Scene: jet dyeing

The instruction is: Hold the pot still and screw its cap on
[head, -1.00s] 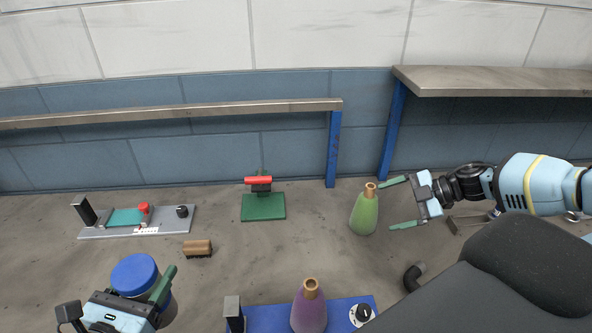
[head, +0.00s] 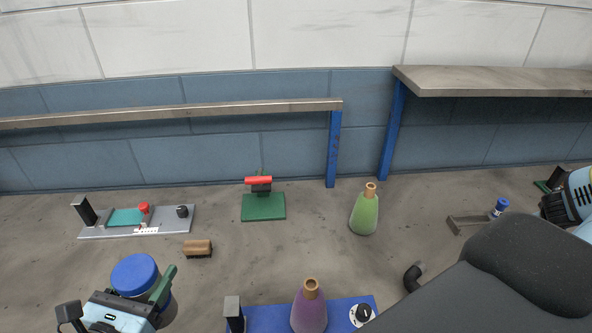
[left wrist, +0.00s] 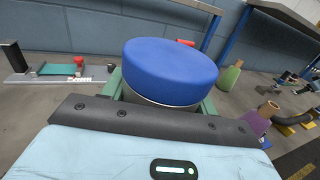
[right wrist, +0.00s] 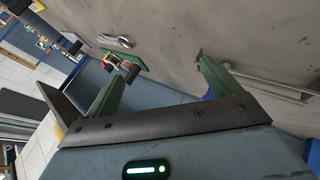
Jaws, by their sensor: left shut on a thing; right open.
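The pot is a round vessel with a wide blue cap (head: 135,273) on top, at the lower left of the head view. Its grey body (left wrist: 160,100) shows just under the cap in the left wrist view. My left gripper (head: 140,290) is shut around the pot below the cap, one green finger on each side. The cap looks level; its threads are hidden. My right gripper (right wrist: 160,76) is open and empty in the right wrist view. In the head view only part of my right arm shows at the right edge.
A purple bottle (head: 309,308) on a blue board (head: 265,320) stands right of the pot. A green bottle (head: 364,212), brown block (head: 198,248), green-based fixture (head: 263,208) and grey plate fixture (head: 165,228) stand farther back. A metal bracket (head: 468,224) lies right. Floor between is clear.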

